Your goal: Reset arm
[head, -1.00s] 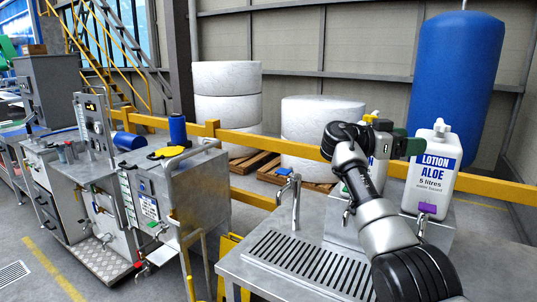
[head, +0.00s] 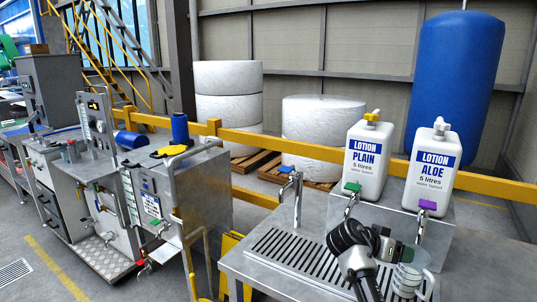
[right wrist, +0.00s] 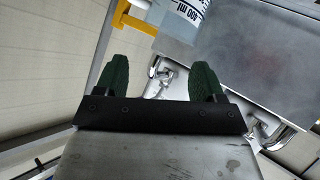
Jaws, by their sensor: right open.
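My right gripper (head: 408,254) is low at the front right, in front of the taps and beside a small clear container (head: 407,281) with a striped label. In the right wrist view its two green fingers (right wrist: 160,82) are spread, with nothing held between them. A metal tap part (right wrist: 168,80) shows beyond the gap, and part of a white thing marked 400 ml (right wrist: 188,14) shows at the top. I cannot tell whether the gripper touches the container. My left gripper is not in view.
Lotion Plain (head: 368,160) and Lotion Aloe (head: 432,166) jugs stand on a metal step behind the taps (head: 420,226). A slotted drain (head: 305,262) lies on the bench. A blue-topped tap (head: 292,190) stands at its back. A machine cart (head: 195,190) stands left.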

